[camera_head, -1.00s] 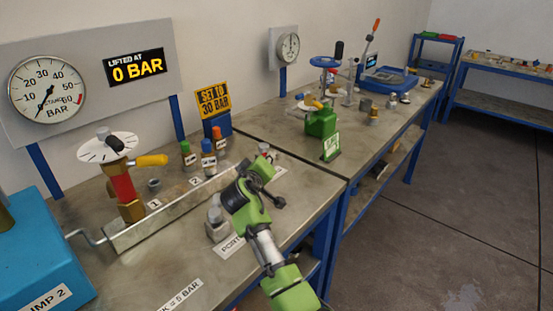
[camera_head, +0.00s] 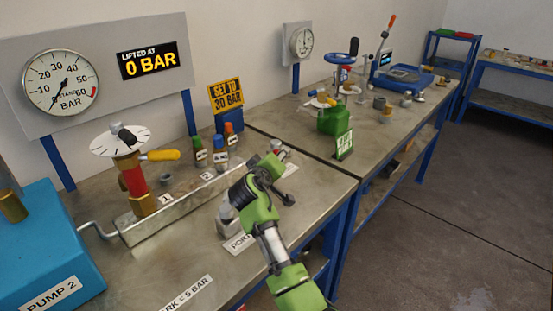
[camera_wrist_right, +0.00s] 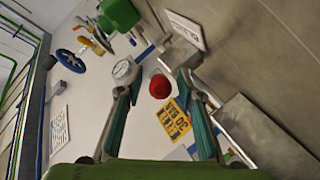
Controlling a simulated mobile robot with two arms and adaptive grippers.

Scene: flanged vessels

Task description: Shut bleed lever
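A yellow-handled lever (camera_head: 160,155) sticks out to the right from a red and brass valve body (camera_head: 133,182) on the near bench in the head view. I cannot tell from any marking whether this is the bleed lever. My right gripper (camera_wrist_right: 158,74) is open and empty in the right wrist view. A red round cap (camera_wrist_right: 159,86) shows between its fingers, apparently beyond them. In the head view my right arm is over the near bench, right of the valve. My left gripper is not in view.
A dial gauge (camera_head: 61,82) and a display (camera_head: 148,60) reading 0 BAR hang behind the bench. Several small capped bottles (camera_head: 219,144) stand near a "SET TO 30 BAR" sign (camera_head: 226,97). A blue pump box (camera_head: 55,250) is at left.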

